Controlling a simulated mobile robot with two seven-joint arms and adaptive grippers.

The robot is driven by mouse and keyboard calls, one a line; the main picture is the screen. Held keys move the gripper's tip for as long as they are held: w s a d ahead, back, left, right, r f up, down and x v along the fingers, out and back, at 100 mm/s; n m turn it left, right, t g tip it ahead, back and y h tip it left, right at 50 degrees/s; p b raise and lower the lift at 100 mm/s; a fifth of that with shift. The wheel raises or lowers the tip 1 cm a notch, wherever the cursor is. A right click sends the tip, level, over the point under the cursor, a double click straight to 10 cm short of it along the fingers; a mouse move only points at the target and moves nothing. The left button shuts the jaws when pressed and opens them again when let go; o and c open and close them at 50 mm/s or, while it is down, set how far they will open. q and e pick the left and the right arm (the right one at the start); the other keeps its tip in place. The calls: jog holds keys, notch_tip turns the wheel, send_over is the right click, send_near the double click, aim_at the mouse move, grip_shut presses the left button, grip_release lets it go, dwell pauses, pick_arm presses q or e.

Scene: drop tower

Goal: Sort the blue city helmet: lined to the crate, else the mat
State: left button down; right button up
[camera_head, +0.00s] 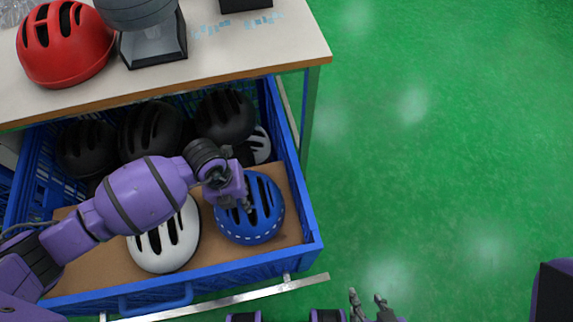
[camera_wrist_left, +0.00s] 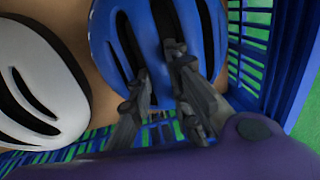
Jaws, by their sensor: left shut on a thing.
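The blue helmet (camera_head: 263,222), with a row of white marks along its lower edge, sits top up on brown board in the blue crate (camera_head: 312,226), at its front right. My left gripper (camera_head: 246,203) reaches down onto it from the left. In the left wrist view its fingers (camera_wrist_left: 163,75) are shut on the shell of the blue helmet (camera_wrist_left: 108,50) at the vents. The helmet's inside is hidden, so I cannot tell whether it is lined. My right gripper (camera_head: 369,298) is open and empty at the bottom, over the floor. I see no mat.
A white helmet (camera_head: 157,254) lies just left of the blue one, and several black helmets (camera_head: 226,112) lie behind. A table (camera_head: 230,58) overhangs the crate's back, with a red helmet (camera_head: 62,50) and a grey stand (camera_head: 153,45). Green floor (camera_head: 440,150) is clear at right.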

pick_arm(q)
jog(key=shift+f, duration=0.4)
dwell(0.4)
jog(key=c, duration=1.6)
grip_release()
jog(key=shift+o, duration=0.2)
jog(key=c, duration=0.3)
